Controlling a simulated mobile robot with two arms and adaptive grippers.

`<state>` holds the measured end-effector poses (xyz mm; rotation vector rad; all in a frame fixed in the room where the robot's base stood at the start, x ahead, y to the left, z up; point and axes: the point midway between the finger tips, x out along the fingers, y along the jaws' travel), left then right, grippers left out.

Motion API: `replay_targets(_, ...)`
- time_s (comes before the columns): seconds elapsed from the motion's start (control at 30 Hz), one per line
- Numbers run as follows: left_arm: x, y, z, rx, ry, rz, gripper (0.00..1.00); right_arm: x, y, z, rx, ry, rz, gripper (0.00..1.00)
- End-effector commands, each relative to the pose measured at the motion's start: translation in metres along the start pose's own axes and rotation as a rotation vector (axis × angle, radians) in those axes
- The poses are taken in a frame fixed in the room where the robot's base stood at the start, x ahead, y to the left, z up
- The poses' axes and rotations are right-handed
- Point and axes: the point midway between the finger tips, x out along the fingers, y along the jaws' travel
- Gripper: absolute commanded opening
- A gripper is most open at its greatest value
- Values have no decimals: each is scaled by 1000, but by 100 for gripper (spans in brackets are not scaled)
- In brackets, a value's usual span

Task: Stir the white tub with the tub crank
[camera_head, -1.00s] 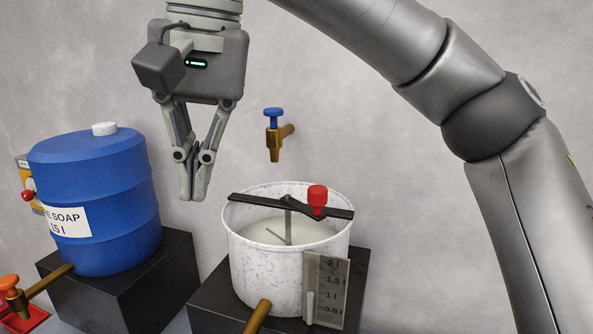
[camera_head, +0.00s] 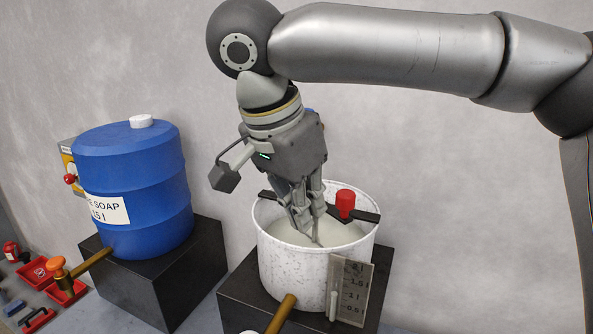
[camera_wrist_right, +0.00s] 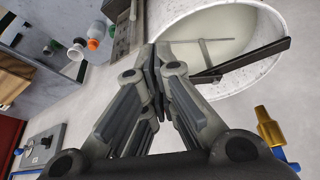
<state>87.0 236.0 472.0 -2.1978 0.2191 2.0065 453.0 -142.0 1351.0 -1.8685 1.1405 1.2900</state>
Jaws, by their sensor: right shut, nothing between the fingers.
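The white tub (camera_head: 290,275) is speckled, stands on a black block and holds pale liquid. The tub crank (camera_head: 368,215) is a dark bar across the tub's rim with an upright red knob (camera_head: 345,200); my gripper covers part of the bar. My right gripper (camera_head: 311,230) is shut and empty. It points down and overlaps the tub's opening left of the red knob, apart from the knob. In the right wrist view, the fingertips (camera_wrist_right: 156,62) show near the tub's rim, beside the dark crank bar (camera_wrist_right: 245,62). I cannot tell their exact height. My left gripper is not in view.
A blue soap barrel (camera_head: 135,190) stands on another black block at left. A grey level gauge (camera_head: 351,290) is at the tub's front right. A brass spout (camera_head: 282,313) sticks out in front. A brass tap (camera_wrist_right: 267,130) is near the gripper. Red trays (camera_head: 38,272) lie at far left.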

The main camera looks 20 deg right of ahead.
Motion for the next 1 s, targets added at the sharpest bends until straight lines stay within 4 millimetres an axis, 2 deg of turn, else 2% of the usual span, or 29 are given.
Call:
replay_targets(0.07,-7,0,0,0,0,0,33,12,1,-3,-1,-2,2,0)
replay_targets(0.2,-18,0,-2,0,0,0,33,17,0,-24,1,-3,0,0)
replay_targets(0.33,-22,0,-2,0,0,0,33,23,0,-33,0,-2,0,0)
replay_targets(0.8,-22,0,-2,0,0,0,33,27,1,-37,-10,-3,-3,0)
replay_targets(1.0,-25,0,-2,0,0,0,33,31,9,-47,-135,-9,-50,0)
